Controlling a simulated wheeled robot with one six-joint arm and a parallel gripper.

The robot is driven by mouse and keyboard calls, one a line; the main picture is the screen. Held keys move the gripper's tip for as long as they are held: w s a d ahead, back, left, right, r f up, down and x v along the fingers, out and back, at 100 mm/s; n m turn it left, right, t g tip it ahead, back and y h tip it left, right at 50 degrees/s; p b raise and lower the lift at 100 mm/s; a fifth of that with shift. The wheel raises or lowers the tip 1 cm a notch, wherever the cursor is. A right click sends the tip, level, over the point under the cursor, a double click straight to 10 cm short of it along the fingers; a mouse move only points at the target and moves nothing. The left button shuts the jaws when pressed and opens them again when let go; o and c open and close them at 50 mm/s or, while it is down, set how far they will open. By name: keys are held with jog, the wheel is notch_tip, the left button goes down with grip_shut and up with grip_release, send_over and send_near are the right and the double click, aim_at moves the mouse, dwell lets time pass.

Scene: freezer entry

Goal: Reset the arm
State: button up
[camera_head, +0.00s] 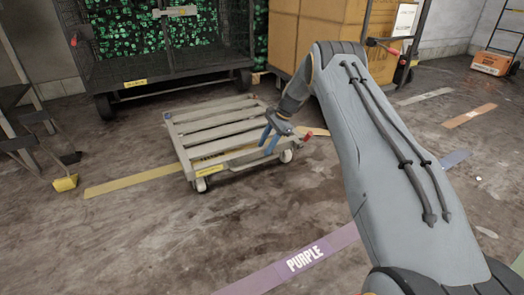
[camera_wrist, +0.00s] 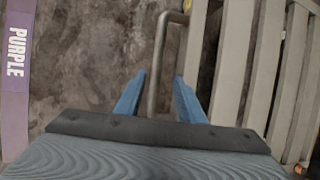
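My arm reaches out from the lower right of the head view, with my gripper (camera_head: 268,142) at the near right side of a low grey slatted cart (camera_head: 215,131). In the wrist view, the two blue fingers of my gripper (camera_wrist: 160,76) stand apart. A bent metal bar (camera_wrist: 161,45) at the cart's edge shows between the fingers. There is a gap on each side of it, and I cannot tell how far below the fingertips it lies. Nothing is held.
A purple floor strip marked PURPLE (camera_head: 303,258) lies in front. A dark mesh cage trolley (camera_head: 165,60) and a stack of brown boxes (camera_head: 322,30) stand behind the cart. A yellow-footed stand (camera_head: 65,183) is at left. The floor at front left is clear.

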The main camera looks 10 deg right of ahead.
jog(key=shift+d+r, duration=0.2)
jog(key=shift+r, duration=0.25)
jog(key=shift+a+r, duration=0.1)
